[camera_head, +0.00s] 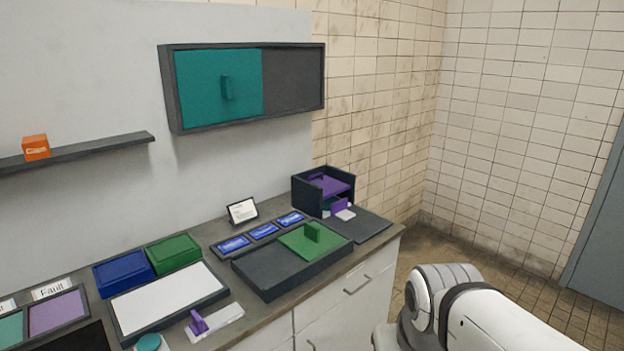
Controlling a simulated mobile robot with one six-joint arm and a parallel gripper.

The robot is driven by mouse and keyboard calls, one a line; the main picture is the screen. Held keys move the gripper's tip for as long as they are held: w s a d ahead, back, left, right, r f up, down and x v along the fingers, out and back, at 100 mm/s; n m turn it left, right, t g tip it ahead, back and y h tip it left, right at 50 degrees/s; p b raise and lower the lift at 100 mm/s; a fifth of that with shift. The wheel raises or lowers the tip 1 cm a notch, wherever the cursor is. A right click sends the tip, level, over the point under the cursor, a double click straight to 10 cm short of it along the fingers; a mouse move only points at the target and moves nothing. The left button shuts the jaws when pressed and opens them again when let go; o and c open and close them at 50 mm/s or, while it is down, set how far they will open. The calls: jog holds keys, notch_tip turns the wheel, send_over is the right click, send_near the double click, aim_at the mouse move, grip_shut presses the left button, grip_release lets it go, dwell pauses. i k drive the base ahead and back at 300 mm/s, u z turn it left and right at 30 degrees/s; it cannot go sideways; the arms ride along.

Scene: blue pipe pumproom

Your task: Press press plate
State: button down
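No label marks the press plate, so I cannot tell for sure which thing it is. My gripper is not in view; only a white part of my arm (450,300) shows at the lower right, apart from the counter.
A dark tray with a green sliding lid (316,241) lies on the counter before several blue labelled pieces. Blue (123,272) and green (174,252) boxes stand behind a white panel (168,298). A wall cabinet with a teal door (215,85) hangs above. Floor at right is clear.

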aim_at(330, 186)
jog(key=z, duration=0.9)
jog(key=i, duration=2.15)
jog(key=u, duration=0.7)
jog(key=i, duration=0.25)
jog(key=u, duration=0.3)
